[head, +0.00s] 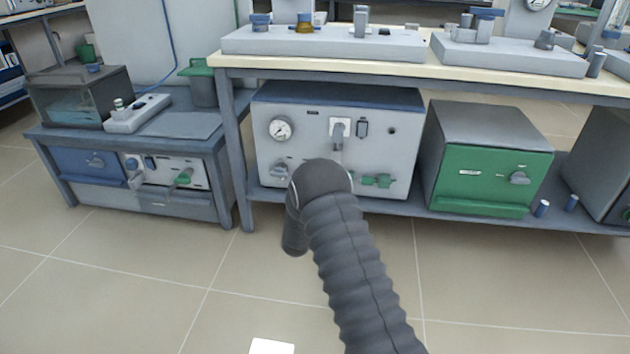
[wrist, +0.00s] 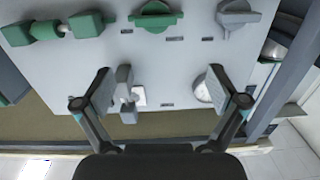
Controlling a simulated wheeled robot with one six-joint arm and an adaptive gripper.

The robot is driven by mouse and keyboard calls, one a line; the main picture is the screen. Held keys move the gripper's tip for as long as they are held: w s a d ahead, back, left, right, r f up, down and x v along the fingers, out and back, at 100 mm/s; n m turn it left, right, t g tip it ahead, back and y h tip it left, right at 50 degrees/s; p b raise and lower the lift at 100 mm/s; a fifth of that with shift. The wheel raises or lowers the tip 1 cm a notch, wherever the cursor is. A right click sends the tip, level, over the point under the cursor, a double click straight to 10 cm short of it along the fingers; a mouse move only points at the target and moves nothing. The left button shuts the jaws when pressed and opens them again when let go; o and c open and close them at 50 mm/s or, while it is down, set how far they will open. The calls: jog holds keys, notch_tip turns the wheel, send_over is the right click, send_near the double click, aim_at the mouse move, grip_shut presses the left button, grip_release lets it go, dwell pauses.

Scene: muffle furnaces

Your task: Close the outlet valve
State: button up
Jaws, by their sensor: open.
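The white front panel (head: 370,165) of a blue-topped unit faces me under the bench. It carries a gauge (head: 281,129), a grey lever (head: 338,136), a grey knob (head: 281,170) and green fittings (head: 377,181). The wrist view is upside down and shows the green fittings (wrist: 60,27), a green round handle (wrist: 155,14), the grey knob (wrist: 238,14) and the grey lever (wrist: 125,92). My gripper (wrist: 160,78) is open before the panel, fingers apart, with the lever between them in the picture; contact is not clear. Labels are unreadable, so I cannot tell which part is the outlet valve. In the head view my arm hides the gripper.
A green-fronted box (head: 487,172) stands to the right on the lower shelf, with small blue-topped cylinders (head: 542,208) beside it. A low bench (head: 60,143) with a tank stands left. The white benchtop (head: 400,69) overhangs the panel. The tiled floor in front is clear.

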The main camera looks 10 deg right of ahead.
jog(key=x, duration=0.4)
jog(key=f+x, duration=0.1)
jog(key=x, duration=0.4)
jog(key=f+x, duration=0.1)
jog(key=x, duration=0.3)
jog(key=shift+w+d+b, duration=0.15)
jog(key=shift+d+b, duration=0.2)
jog(key=shift+b, duration=0.05)
jog(key=shift+r, duration=0.1)
jog(key=c, duration=1.1)
